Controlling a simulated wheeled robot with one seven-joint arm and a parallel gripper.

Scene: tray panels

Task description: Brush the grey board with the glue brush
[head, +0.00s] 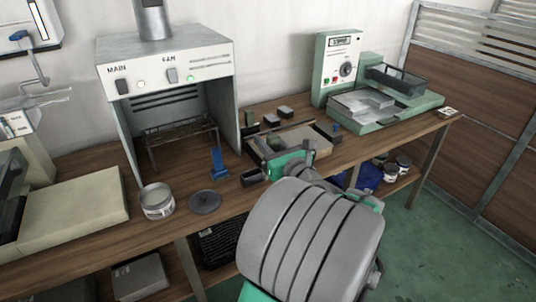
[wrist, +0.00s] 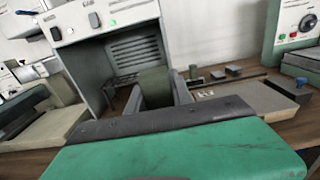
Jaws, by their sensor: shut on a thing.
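My gripper (wrist: 156,98) is shut on an olive-green piece (wrist: 154,84), which I take to be the glue brush's handle. Its bristle end is hidden in both views. In the head view my gripper (head: 250,178) is low over the bench, right of a small blue upright piece (head: 219,170). A flat grey-beige slab (wrist: 260,103), probably the grey board, lies to the right of the gripper in the wrist view. In the head view the slab (head: 325,138) is partly behind my arm. The gripper is apart from it.
An open tin (head: 157,203) and a dark round lid (head: 205,201) stand near the bench's front edge. A fume hood (head: 170,50) stands behind. Small blocks (head: 270,120) lie behind the slab. A green machine (head: 375,115) stands at the right.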

